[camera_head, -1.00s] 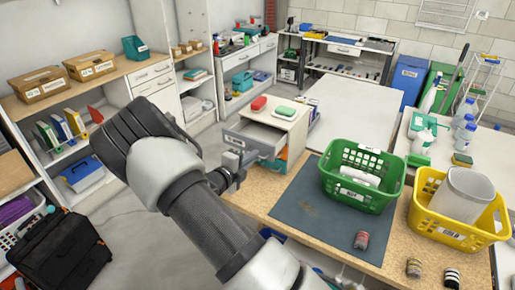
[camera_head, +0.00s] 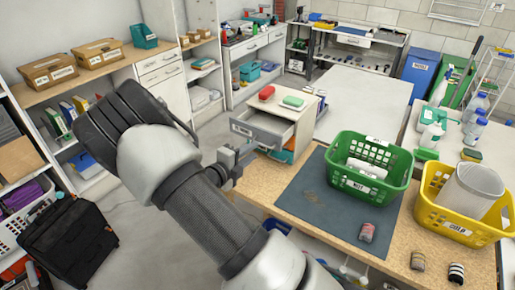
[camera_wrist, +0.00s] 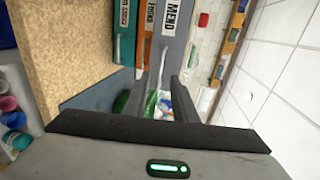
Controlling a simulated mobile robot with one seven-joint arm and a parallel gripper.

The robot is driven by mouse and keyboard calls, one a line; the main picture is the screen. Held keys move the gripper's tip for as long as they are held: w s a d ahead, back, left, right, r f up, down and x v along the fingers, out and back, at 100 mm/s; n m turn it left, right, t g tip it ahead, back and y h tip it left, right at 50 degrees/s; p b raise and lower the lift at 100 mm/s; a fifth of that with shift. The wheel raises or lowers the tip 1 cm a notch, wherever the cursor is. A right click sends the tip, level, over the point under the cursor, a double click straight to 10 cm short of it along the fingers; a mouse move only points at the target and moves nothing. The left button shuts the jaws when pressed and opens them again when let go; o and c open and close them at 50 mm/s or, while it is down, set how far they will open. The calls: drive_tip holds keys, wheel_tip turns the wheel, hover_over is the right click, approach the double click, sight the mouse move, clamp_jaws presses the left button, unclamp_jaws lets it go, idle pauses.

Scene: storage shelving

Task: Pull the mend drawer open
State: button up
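The mend drawer (camera_head: 256,133) is grey and stands pulled out of the small cream cabinet on the workbench; the part of its inside that shows looks empty. Its front, labelled MEND (camera_wrist: 176,20), shows in the wrist view with a light bar handle (camera_wrist: 163,62). My gripper (camera_head: 238,160) is close in front of the drawer front. In the wrist view its two fingers (camera_wrist: 163,88) are apart, with the handle lined up between them. I cannot tell whether they touch it. Orange (camera_wrist: 146,30) and teal (camera_wrist: 124,35) drawer fronts sit below the mend drawer.
A red item (camera_head: 266,92) and a green item (camera_head: 293,102) lie on the cabinet top. A green basket (camera_head: 338,178) and a yellow basket (camera_head: 450,222) stand on the bench.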

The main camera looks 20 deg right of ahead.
drive_tip(key=v, duration=1.2)
drive_tip(key=shift+s, duration=0.1)
drive_tip(key=s+d+r+m+g+y+p, duration=0.1)
drive_tip(key=s+d+r+m+g+y, duration=0.3)
drive_tip(key=s+m, duration=0.55)
drive_tip(key=s+d+r+m+g+y, duration=0.1)
drive_tip(key=s+d+r+m+g, duration=0.5)
drive_tip(key=m, duration=0.8)
drive_tip(key=s+a+r+m+t+y, duration=0.3)
drive_tip(key=r+m, duration=0.3)
drive_tip(key=m, duration=0.4)
drive_tip(key=s+a+r+m+t+y+p, duration=0.1)
drive_tip(key=s+a+r+m+t+y, duration=0.2)
drive_tip(key=s+r+m, duration=0.3)
drive_tip(key=a+m+y, duration=0.1)
drive_tip(key=m, duration=0.3)
drive_tip(key=shift+r, duration=0.15)
drive_tip(key=shift+d, duration=0.1)
